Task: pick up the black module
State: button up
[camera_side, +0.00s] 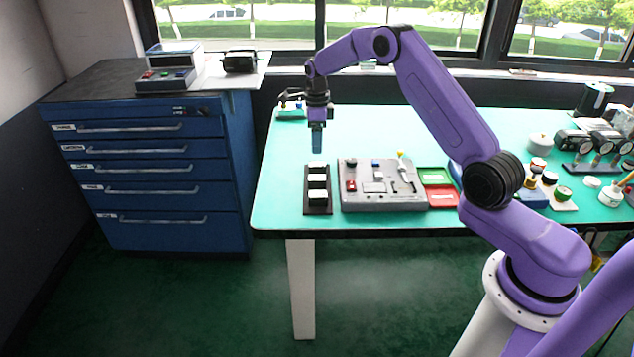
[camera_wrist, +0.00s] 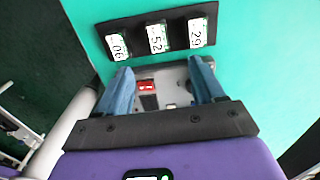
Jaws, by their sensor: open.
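My gripper (camera_side: 317,140) hangs pointing down above the table, over the area behind the black holder. Its two blue fingers are apart in the wrist view (camera_wrist: 161,72), with nothing held between them. The grey board (camera_side: 384,203) lies on the table right of the holder, and part of it shows between the fingers in the wrist view. A small dark part (camera_wrist: 149,102) sits on that board beside a red part (camera_wrist: 147,85); I cannot tell whether it is the black module. The black holder (camera_wrist: 137,41) carries three white-topped blocks, marked with numbers in the wrist view.
Green and red trays (camera_side: 442,197) lie right of the board. Gauges (camera_side: 590,142) and fittings crowd the table's right end. A small device (camera_side: 291,108) stands at the back left. The teal table (camera_side: 285,150) is clear left of the holder.

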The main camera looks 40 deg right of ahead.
aim_at(317, 177)
notch_tip(317, 177, down, 14)
jog(key=shift+s+r, duration=0.1)
jog(key=shift+s, duration=0.05)
dwell(0.5)
jog(key=shift+c, duration=0.3)
jog(key=c, duration=1.1)
